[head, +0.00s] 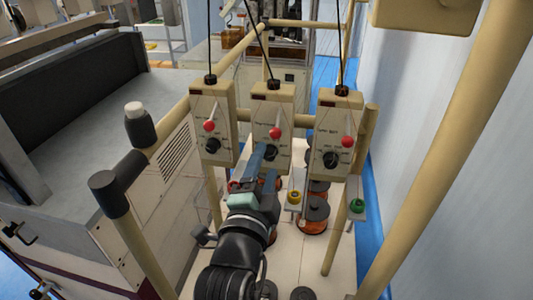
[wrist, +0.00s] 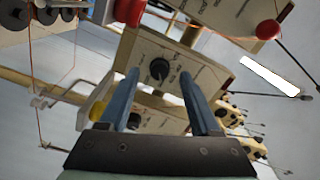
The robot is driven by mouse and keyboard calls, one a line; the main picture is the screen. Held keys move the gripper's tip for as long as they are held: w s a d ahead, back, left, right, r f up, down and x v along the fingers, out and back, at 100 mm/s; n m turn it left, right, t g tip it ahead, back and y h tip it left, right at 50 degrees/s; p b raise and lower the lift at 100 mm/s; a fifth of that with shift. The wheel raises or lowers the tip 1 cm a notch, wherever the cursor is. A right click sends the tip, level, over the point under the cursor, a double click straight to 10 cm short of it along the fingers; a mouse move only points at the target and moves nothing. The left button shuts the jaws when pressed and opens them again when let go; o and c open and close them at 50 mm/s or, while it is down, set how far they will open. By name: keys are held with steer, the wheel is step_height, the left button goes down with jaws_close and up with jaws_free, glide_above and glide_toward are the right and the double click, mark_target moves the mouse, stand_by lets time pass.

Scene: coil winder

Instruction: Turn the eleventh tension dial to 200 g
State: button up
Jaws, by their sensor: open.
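Three beige tension boxes hang on a rail in the head view: left (head: 211,120), middle (head: 273,115) and right (head: 331,135). Each has a red knob and a black dial below it. The middle box's dial (head: 270,152) is partly hidden by my gripper (head: 264,163). My gripper is open in front of that box. In the wrist view, a black dial (wrist: 159,69) on a beige face shows between the two blue fingers of my gripper (wrist: 159,76). I cannot tell whether they touch it. Its scale and setting are too small to read, as is any box number.
Beige posts (head: 440,150) and a rail stand around the boxes. Black-topped spools (head: 314,208) sit on the white base below. Yellow (head: 294,197) and green (head: 357,206) small wheels hang under the boxes. A grey machine (head: 80,105) fills the left. Thin wires run above.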

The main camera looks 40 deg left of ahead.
steer(key=shift+x, duration=0.75)
jaws_close()
